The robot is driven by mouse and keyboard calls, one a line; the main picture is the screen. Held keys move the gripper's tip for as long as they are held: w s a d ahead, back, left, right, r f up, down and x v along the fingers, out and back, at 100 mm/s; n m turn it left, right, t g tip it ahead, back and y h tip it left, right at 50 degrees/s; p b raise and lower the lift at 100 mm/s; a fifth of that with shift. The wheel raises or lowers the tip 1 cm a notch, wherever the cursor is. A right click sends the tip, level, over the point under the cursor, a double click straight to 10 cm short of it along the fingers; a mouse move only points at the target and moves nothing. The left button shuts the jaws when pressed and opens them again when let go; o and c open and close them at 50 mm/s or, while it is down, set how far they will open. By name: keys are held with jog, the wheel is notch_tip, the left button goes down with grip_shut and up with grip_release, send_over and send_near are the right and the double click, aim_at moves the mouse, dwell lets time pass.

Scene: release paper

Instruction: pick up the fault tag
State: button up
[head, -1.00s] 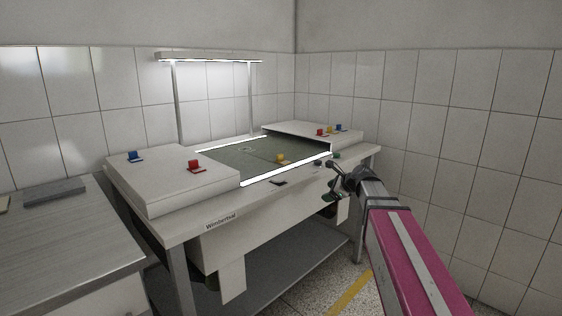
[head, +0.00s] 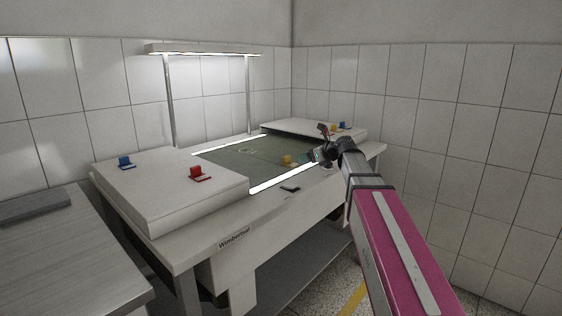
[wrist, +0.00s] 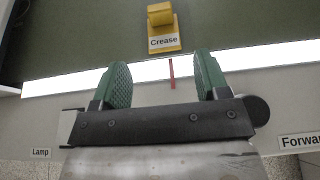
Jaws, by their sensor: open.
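A yellow tag with a raised block and a label reading "Crease" lies on the dark green panel; it shows in the head view (head: 288,160) and at the top of the wrist view (wrist: 162,28). My gripper (head: 318,153) is over the panel's near right side, just right of the yellow tag in the head view. In the wrist view my gripper (wrist: 161,72) has its two green fingers wide apart with nothing held between them. The tag lies beyond the fingertips, roughly centred between them.
Bright strips (head: 285,180) edge the panel (head: 225,156). A red tag (head: 198,174) and a blue tag (head: 125,163) sit on the left white box; more tags (head: 334,127) are on the right one. A lamp frame (head: 205,50) stands behind. A small red line (wrist: 171,73) crosses the near strip.

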aim_at(289, 158)
jog(key=x, duration=1.1)
jog(key=shift+w+r, duration=0.2)
jog(key=shift+r, duration=0.05)
jog(key=shift+c, duration=0.3)
jog(key=c, duration=0.7)
